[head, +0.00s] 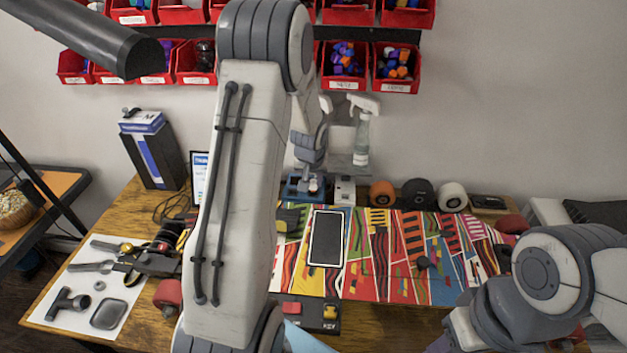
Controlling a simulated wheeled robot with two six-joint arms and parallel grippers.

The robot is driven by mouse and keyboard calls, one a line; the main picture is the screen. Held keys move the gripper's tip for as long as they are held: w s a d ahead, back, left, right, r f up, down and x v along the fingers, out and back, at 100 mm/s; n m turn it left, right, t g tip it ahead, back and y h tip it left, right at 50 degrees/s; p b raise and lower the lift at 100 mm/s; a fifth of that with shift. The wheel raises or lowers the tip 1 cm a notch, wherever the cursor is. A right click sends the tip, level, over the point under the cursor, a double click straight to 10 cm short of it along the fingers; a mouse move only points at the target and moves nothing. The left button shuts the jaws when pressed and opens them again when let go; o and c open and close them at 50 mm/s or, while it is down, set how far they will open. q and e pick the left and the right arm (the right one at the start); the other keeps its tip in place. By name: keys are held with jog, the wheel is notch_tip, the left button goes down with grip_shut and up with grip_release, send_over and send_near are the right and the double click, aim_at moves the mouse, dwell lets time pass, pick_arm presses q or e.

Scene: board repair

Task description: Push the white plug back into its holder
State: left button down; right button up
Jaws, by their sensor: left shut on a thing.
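My left arm rises through the middle of the head view and bends down at the back of the table. Its gripper (312,184) is small and partly hidden by its own wrist, over a blue holder (296,190) at the table's back edge. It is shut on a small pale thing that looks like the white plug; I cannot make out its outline. I cannot tell how deep the plug sits in the holder. My right arm is at the lower right, and its gripper is not in view.
A pale box (344,190) stands right of the holder, with wheels (452,196) beyond. A skateboard deck (390,255) with a phone-like black panel (326,238) lies in front. Tools lie on a white mat (60,310) at left. Red bins (396,68) hang on the wall.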

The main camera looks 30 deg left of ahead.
pick_arm(q)
jog(key=shift+f+b, duration=1.05)
jog(key=shift+b, duration=0.1)
dwell(1.9)
jog(key=c, duration=0.6)
grip_release()
jog(key=o, duration=0.3)
jog(key=shift+r, duration=0.25)
jog(key=shift+r+p, duration=1.25)
jog(key=shift+r, duration=0.1)
jog(key=shift+r, duration=0.15)
